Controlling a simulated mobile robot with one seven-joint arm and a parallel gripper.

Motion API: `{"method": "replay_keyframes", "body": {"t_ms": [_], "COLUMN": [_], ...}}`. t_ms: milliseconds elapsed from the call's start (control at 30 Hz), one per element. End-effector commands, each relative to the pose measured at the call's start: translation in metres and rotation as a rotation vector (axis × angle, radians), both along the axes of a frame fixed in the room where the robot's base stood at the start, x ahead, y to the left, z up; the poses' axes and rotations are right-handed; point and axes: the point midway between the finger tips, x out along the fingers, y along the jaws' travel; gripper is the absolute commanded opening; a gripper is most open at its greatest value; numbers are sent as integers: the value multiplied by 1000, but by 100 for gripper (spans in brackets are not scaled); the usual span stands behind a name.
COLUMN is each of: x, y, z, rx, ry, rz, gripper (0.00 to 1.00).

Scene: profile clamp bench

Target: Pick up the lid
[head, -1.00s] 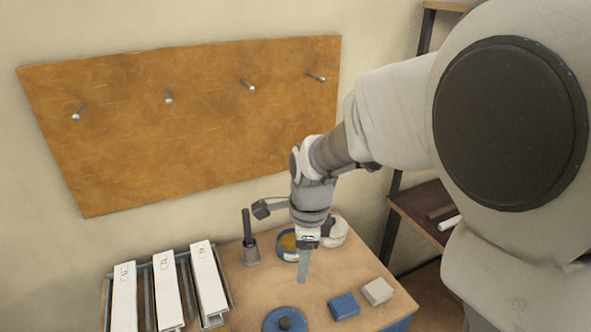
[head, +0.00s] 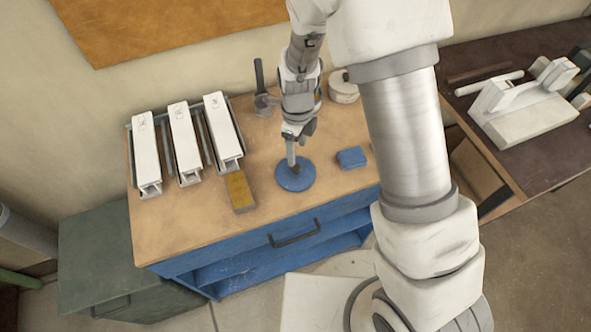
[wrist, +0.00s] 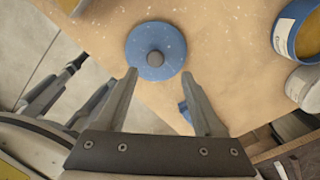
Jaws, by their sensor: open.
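The lid (head: 290,182) is a round blue disc with a dark knob, lying flat on the wooden bench top near its front edge. It also shows in the wrist view (wrist: 140,45), with the knob (wrist: 155,59) at its centre. My gripper (wrist: 158,76) is open and empty, its two fingers spread apart. In the wrist view the knob shows just past the fingertips, between their lines. In the head view my gripper (head: 292,160) is over the lid, and its fingers partly cover the knob. I cannot tell the exact height gap.
A blue block (head: 352,158) lies right of the lid, and a yellow-brown block (head: 240,192) lies left. An open blue tin (wrist: 287,35) shows at the wrist view's upper right.

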Motion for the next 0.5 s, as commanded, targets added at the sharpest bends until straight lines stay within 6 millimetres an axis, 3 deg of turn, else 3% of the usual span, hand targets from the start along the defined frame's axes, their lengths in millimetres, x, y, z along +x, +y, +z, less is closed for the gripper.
{"method": "replay_keyframes", "body": {"t_ms": [267, 500], "x": [-2, -8], "y": [0, 3], "z": [-18, -49], "rx": [0, 0], "ry": [2, 3], "rz": [0, 0], "gripper": [69, 69]}}
